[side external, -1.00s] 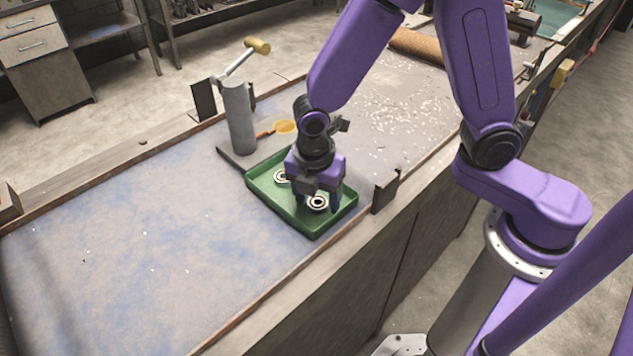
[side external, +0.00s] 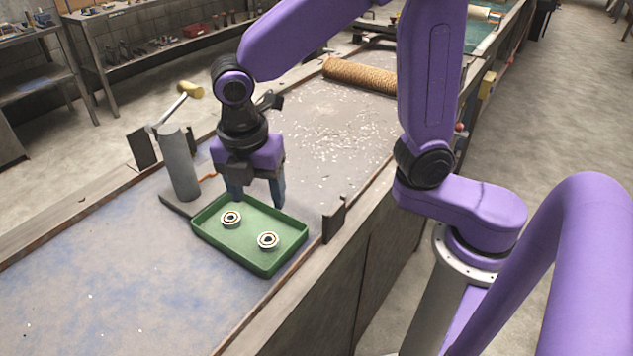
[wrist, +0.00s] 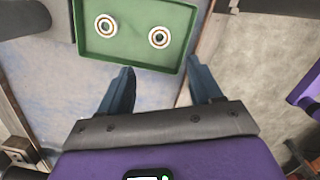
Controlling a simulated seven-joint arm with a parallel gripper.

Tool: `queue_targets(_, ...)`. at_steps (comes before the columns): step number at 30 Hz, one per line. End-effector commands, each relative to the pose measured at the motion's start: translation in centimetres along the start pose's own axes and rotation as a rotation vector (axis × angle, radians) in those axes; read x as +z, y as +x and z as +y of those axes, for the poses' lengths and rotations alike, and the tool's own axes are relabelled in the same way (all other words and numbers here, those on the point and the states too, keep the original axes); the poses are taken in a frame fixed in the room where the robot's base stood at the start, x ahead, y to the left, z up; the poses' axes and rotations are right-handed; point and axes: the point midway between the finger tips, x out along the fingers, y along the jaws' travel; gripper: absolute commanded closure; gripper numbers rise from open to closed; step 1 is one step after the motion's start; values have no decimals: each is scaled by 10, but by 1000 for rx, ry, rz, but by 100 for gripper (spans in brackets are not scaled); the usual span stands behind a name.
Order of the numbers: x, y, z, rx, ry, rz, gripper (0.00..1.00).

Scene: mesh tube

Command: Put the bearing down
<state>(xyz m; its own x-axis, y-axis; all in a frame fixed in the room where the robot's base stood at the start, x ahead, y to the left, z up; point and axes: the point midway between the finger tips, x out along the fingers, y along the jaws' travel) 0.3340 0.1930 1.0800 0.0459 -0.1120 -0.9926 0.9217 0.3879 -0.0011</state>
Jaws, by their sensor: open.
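Two ring-shaped bearings lie flat and apart in a green tray. One bearing (side external: 231,219) is toward the tray's left side and the other bearing (side external: 268,240) is nearer its front right. The bearings also show in the wrist view, one at left (wrist: 106,26) and one at right (wrist: 159,38). The green tray (side external: 232,247) rests on the bench, and part of it (wrist: 130,58) shows in the wrist view. My gripper (side external: 257,203) is open and empty at the tray's back edge. In the wrist view its two fingers (wrist: 164,82) stand apart, with nothing between them.
A grey cylinder (side external: 179,165) stands left of the tray, with a yellow-headed mallet (side external: 188,90) behind it. A dark upright plate (side external: 334,220) stands right of the tray at the bench edge. A brown roll (side external: 360,76) lies at the back. The bench's front left is clear.

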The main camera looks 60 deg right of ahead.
Motion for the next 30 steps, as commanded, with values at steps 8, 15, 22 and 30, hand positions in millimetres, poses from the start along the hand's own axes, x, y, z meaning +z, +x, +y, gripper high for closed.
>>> queue_targets(8,11,0,-23,8,113,21,36)
queue_targets(15,30,2,-75,9,345,61,36)
queue_targets(22,47,7,-131,-4,569,99,36)
queue_targets(30,59,13,-191,-29,794,133,36)
